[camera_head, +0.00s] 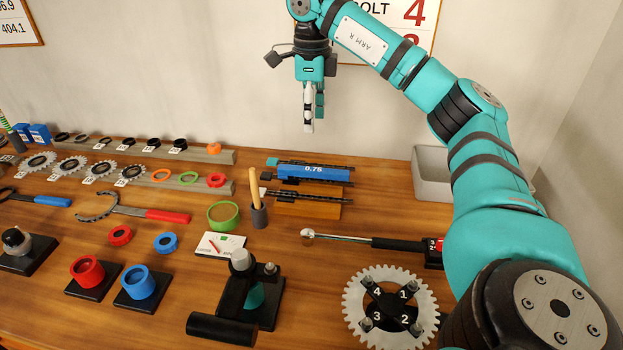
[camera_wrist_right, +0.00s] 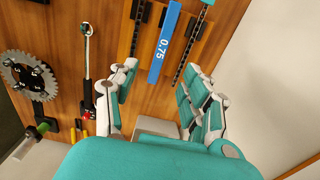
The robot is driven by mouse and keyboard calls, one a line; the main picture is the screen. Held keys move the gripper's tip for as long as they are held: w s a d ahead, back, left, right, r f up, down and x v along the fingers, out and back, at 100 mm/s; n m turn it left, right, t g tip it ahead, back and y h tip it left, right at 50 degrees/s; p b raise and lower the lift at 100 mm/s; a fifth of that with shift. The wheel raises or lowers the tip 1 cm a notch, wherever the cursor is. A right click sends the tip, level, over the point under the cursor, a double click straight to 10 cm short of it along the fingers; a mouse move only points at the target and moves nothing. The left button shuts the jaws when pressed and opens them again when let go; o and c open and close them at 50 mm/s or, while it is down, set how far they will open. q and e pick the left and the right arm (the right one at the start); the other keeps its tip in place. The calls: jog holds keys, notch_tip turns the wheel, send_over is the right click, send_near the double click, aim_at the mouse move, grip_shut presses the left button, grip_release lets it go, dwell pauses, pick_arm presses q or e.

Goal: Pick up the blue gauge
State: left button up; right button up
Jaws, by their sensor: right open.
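The blue gauge (camera_head: 313,171) is a long flat bar marked 0.75. It lies near the back middle of the table, beside dark chain strips. It also shows in the right wrist view (camera_wrist_right: 163,45), running up from between my fingers. My right gripper (camera_head: 311,122) hangs pointing down above the back of the table, close to the gauge in the picture and apart from it. In the right wrist view the fingers of my right gripper (camera_wrist_right: 164,78) are spread wide with nothing between them. My left gripper is not in view.
An orange block (camera_head: 308,209) with a chain stands just in front of the gauge. A grey bin (camera_head: 428,180) is to its right. A torque wrench (camera_head: 350,240) and a large gear (camera_head: 355,312) lie nearer.

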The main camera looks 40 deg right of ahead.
send_near(314, 169)
jog(key=f, duration=0.5)
jog(key=shift+a+p, duration=0.3)
jog(key=shift+p, duration=0.05)
jog(key=f, duration=0.3)
jog(key=f+p, duration=0.1)
jog(key=shift+d+f, duration=0.15)
jog(key=shift+d, duration=0.15)
jog(key=shift+f, duration=0.5)
grip_shut()
